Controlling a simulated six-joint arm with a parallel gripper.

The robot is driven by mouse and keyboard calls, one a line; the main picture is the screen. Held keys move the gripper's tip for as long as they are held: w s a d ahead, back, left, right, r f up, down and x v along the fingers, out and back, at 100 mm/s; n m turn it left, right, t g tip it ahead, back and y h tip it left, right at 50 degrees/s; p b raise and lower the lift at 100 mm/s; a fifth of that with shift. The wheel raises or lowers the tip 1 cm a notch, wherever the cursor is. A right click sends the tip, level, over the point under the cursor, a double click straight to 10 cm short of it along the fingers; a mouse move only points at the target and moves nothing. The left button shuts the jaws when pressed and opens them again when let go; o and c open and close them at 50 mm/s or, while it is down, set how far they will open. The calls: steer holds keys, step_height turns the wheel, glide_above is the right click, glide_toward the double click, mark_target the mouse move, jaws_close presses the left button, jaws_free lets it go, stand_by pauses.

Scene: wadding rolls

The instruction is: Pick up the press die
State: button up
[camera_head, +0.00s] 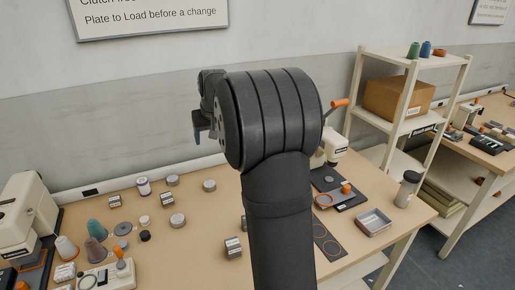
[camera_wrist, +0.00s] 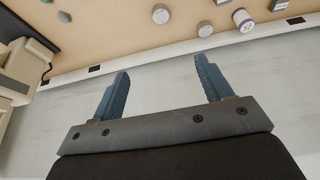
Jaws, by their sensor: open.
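I cannot tell for certain which item is the press die. Several small grey and metallic pieces stand on the tan table (camera_head: 150,262), among them a round grey piece (camera_head: 178,220), another round piece (camera_head: 209,185) and a squarish labelled piece (camera_head: 233,247). My gripper (camera_wrist: 162,66) is open and empty, with two blue fingers apart in the wrist view. The fingers are over the grey wall strip, clear of the table items. In the head view my gripper is partly hidden behind my arm, which also hides part of the table.
Cones of thread (camera_head: 96,230) and a cream machine (camera_head: 28,215) stand at left. A white press (camera_head: 333,147) with an orange handle, a grey tray (camera_head: 373,221) and a grey bottle (camera_head: 408,188) are at right. A shelf (camera_head: 403,110) stands behind.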

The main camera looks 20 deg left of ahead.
steer(key=n+g+h, duration=0.2)
glide_above(210, 183)
steer(key=f, duration=2.4)
steer(key=shift+s+d+f, duration=0.1)
steer(key=shift+s+d, duration=0.05)
steer(key=shift+d, duration=0.2)
steer(key=f, duration=0.5)
steer(key=shift+a+f, duration=0.1)
steer(key=shift+a, duration=0.2)
steer(key=c, duration=1.3)
